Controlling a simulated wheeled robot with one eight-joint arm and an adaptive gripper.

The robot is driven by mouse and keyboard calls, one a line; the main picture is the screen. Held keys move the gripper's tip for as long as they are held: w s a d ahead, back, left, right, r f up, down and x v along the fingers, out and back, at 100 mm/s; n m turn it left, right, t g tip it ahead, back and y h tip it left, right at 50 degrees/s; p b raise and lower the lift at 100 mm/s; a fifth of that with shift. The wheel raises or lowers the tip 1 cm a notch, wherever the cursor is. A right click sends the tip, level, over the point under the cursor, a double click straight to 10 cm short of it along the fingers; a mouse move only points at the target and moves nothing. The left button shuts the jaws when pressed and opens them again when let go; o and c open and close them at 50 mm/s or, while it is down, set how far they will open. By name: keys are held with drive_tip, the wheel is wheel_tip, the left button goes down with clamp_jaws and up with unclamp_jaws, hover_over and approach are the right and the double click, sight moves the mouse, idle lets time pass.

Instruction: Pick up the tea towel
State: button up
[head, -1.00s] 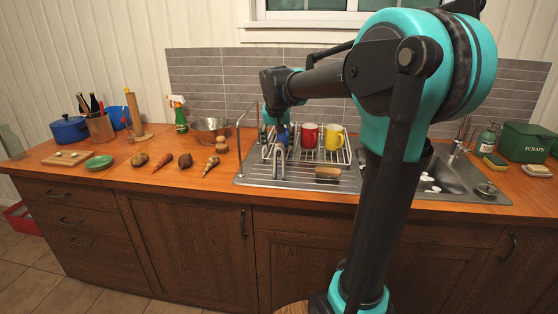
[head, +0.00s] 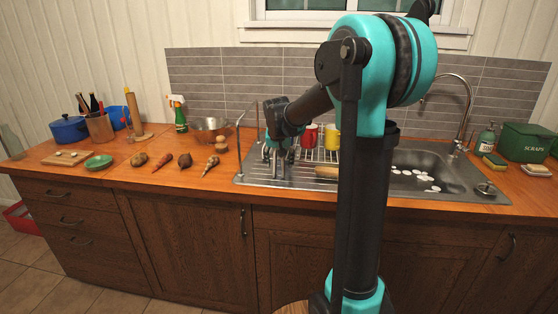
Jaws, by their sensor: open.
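I cannot make out a tea towel anywhere in the head view; it may be hidden behind my arm. My gripper (head: 278,158) is open and points down over the left part of the steel draining board (head: 255,181). It is in front of the left end of the wire dish rack (head: 318,154), beside a thin upright metal rail (head: 238,148). Nothing shows clearly between the fingers. Whether they touch anything below is too small to tell.
A red mug (head: 310,136) and a yellow mug (head: 333,138) stand in the rack. A brown oblong item (head: 326,172) lies in front. Left are a metal bowl (head: 209,129), several vegetables and a green dish (head: 98,162). The sink (head: 425,165) holds several white pieces.

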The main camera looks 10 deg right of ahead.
drive_tip(key=c, duration=1.3)
drive_tip(key=shift+r, duration=0.1)
wheel_tip(320, 180, up, 20)
drive_tip(key=shift+f, duration=0.1)
